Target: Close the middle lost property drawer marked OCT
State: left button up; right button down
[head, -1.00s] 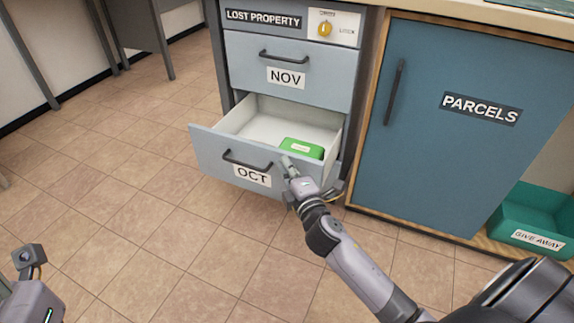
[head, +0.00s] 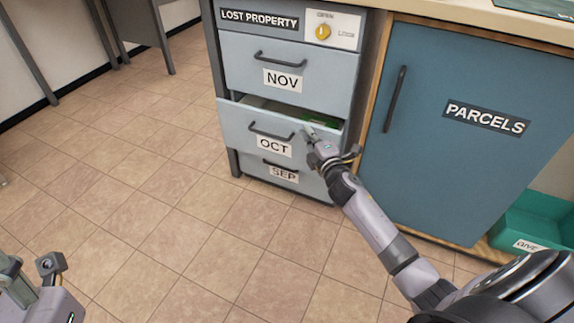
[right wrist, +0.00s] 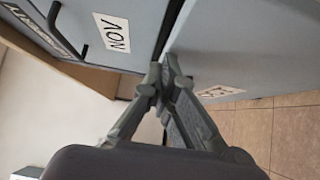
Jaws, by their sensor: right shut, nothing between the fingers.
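The OCT drawer (head: 232,127) is the middle one of the lost property unit. It stands partly out, with a narrow gap above its front. A green item (head: 318,120) shows inside at the right. My right gripper (head: 309,132) is shut and empty, with its tips at the right part of the drawer front, near the top edge. In the right wrist view the fingertips (right wrist: 166,75) are beside the edge of the OCT front (right wrist: 225,50); contact is hard to tell. My left gripper (head: 14,275) is partly in view at the lower left, and its fingers are unclear.
The NOV drawer (head: 235,62) above and the SEP drawer (head: 257,172) below look shut. The PARCELS door (head: 440,160) and a green bin (head: 530,215) are to the right. The tiled floor in front is clear.

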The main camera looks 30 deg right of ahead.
aim_at(314, 126)
jog(key=shift+w+d+r, duration=0.1)
jog(key=shift+w+d, duration=0.9)
jog(key=shift+d, duration=0.25)
jog(key=shift+a, duration=0.1)
